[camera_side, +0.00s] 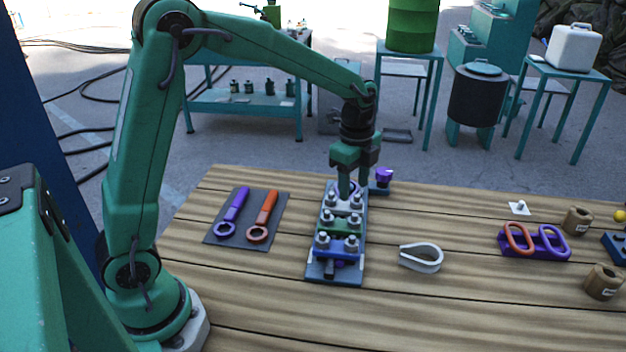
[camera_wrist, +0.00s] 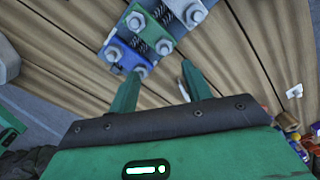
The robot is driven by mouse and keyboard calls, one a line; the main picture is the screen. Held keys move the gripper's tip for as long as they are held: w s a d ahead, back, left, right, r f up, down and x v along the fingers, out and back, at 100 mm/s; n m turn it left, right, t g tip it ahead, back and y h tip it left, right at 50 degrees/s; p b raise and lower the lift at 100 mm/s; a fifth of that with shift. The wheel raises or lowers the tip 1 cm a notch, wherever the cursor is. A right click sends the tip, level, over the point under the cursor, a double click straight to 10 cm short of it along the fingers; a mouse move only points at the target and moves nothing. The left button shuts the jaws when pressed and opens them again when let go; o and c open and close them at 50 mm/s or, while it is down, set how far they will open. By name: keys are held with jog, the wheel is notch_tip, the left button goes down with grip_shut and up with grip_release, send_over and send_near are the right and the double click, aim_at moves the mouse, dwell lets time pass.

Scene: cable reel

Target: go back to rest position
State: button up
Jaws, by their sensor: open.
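My gripper (camera_side: 348,190) is at the far end of a clamp fixture on the wooden table. In the wrist view its two green fingers (camera_wrist: 162,76) are apart, and I see nothing held between them. The fixture has grey, green (camera_side: 340,225) and blue (camera_side: 338,246) blocks with bolts, on a blue-grey base plate (camera_side: 334,279). The blue block (camera_wrist: 128,55) and green block (camera_wrist: 150,33) also show in the wrist view beyond the fingers. Whether the fingertips touch the fixture I cannot tell. No cable reel is clearly recognisable.
A dark mat (camera_side: 220,239) with purple and orange wrenches lies left of the fixture. A white loop (camera_side: 421,257) lies to its right. A purple piece (camera_side: 384,177) stands just behind. A purple holder (camera_side: 519,246) with rings is farther right. The table's front middle is clear.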

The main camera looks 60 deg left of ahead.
jog(key=s+r+n+t, duration=0.1)
jog(key=s+r+n, duration=0.2)
jog(key=s+n, duration=0.2)
jog(key=s+r+n+t, duration=0.2)
jog(key=s+n, duration=0.3)
jog(key=s, duration=0.5)
jog(key=s+a+r+n+t, duration=0.1)
jog(key=s+r+n+t, duration=0.1)
jog(key=s+r+n, duration=0.2)
jog(key=s+n, duration=0.1)
jog(key=s, duration=0.2)
jog(key=shift+s+r+n, duration=0.2)
jog(key=shift+r+n, duration=0.05)
jog(key=shift+n, duration=0.15)
